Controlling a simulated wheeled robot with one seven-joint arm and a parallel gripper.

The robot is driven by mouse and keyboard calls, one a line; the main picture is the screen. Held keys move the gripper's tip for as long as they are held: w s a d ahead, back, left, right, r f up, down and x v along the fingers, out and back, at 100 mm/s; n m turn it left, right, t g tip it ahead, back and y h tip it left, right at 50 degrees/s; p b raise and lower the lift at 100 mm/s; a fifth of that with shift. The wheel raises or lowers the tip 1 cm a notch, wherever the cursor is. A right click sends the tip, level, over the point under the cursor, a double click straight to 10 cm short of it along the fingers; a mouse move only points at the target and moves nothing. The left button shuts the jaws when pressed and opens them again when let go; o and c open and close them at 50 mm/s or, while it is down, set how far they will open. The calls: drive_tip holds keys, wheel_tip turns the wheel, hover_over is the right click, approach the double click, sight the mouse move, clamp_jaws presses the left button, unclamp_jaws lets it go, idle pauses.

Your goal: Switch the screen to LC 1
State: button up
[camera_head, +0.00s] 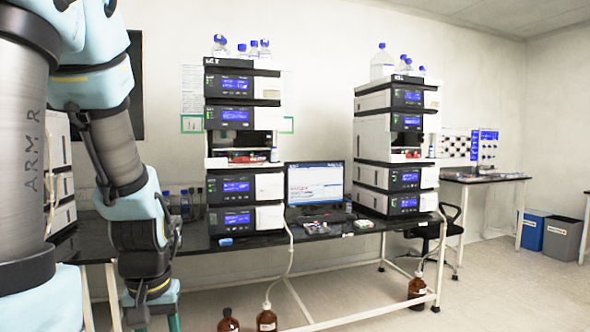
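A computer monitor (315,184) stands on the dark bench between two instrument stacks. It is lit and shows a pale window with a dark strip along the top. Its text is too small to read. The left column stack (238,140) and the right column stack (398,145) have lit blue displays; I cannot read their top labels. My arm hangs down at the left, and my gripper (138,316) is at the bottom edge, well left of and below the monitor. Its fingers are not clear, so I cannot tell if it is open.
The dark bench (345,231) has small items in front of the monitor. Bottles stand on both stacks. Brown bottles (267,319) stand on the floor, and a tube hangs from the bench. A chair (445,235) stands at right. Floor is clear at the lower right.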

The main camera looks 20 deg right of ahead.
drive_tip(key=shift+c, duration=0.2)
clamp_jaws()
idle(1.5)
